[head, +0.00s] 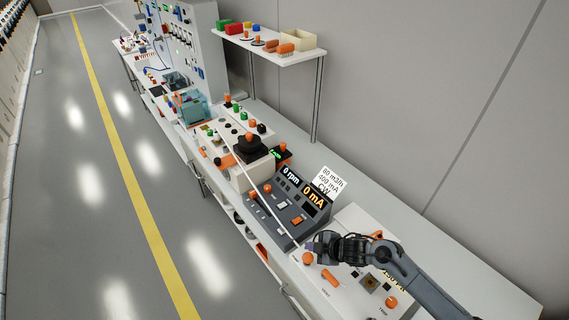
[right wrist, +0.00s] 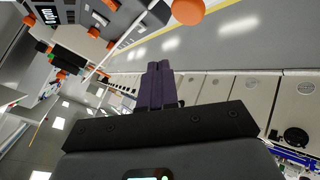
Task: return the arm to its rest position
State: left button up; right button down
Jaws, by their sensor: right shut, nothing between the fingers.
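My right gripper (head: 312,246) reaches in from the lower right in the head view, over the near end of the long bench. In the right wrist view its two dark purple fingers (right wrist: 158,86) lie together with nothing between them. It hangs above the white panel (head: 335,297) with orange knobs, just right of the grey console (head: 285,212) that reads "0 rpm" and "0 mA". I cannot tell whether it touches the panel. My left gripper is not in view.
A thin pale rod (head: 247,172) slants across the console's left side. A raised shelf (head: 270,50) with coloured bins stands at the back. An orange knob (right wrist: 187,10) is close to the fingers in the right wrist view. The floor aisle (head: 75,200) at left is clear.

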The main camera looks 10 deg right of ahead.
jog(key=s+a+f+g, duration=0.2)
jog(key=s+a+f, duration=0.1)
jog(key=s+f, duration=0.6)
jog(key=s+a+m+y, duration=0.1)
jog(key=s+a+m, duration=0.1)
jog(key=s+a, duration=0.4)
jog(key=s+a+m, duration=0.2)
jog(key=s+a, duration=0.2)
jog(key=s, duration=0.5)
jog(key=s+d+r+m+g+h, duration=0.1)
jog(key=s+d+r+m+h, duration=0.3)
jog(key=d+r, duration=0.4)
jog(key=s+d+r+m+h, duration=0.2)
jog(key=s+d+r+m, duration=0.3)
jog(key=d+r+m, duration=0.25)
notch_tip(320, 180, up, 19)
jog(key=p, duration=1.9)
jog(key=shift+s+d+n+g, duration=0.15)
jog(key=shift+d+n+g, duration=0.2)
jog(key=shift+n, duration=0.1)
jog(key=shift+f, duration=0.15)
